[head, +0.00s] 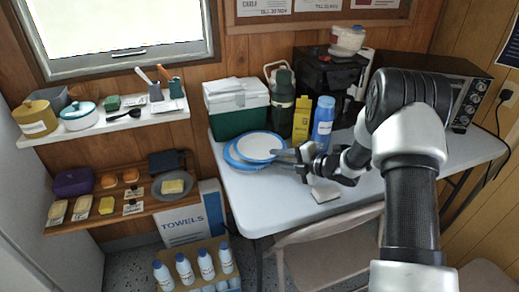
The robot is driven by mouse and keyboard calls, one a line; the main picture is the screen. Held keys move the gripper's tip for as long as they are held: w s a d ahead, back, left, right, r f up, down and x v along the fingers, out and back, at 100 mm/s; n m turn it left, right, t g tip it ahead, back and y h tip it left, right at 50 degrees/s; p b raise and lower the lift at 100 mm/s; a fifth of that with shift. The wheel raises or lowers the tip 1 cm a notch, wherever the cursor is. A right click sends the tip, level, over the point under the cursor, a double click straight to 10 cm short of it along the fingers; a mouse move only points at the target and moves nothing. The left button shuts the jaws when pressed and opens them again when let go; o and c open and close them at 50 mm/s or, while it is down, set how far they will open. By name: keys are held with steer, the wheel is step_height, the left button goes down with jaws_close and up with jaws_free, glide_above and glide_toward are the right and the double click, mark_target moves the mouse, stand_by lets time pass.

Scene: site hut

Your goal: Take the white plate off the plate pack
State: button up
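The white plate (261,146) lies at the top of the plate pack (233,160) on the left part of the table. Blue plate rims show around and below it, mostly to its left and front. My gripper (287,159) reaches in from the right at the pack's right edge. Its two fingers look apart, with the upper one by the white plate's right rim. I cannot tell whether it touches the rim. No plate is seen lifted or held.
A green and white cooler (237,107) stands behind the pack. A dark green flask (283,100), a yellow bottle (301,118) and a blue bottle (322,123) stand behind my gripper. A small white item (325,192) lies near the table's front edge, with a chair (325,250) before it.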

jaws_close()
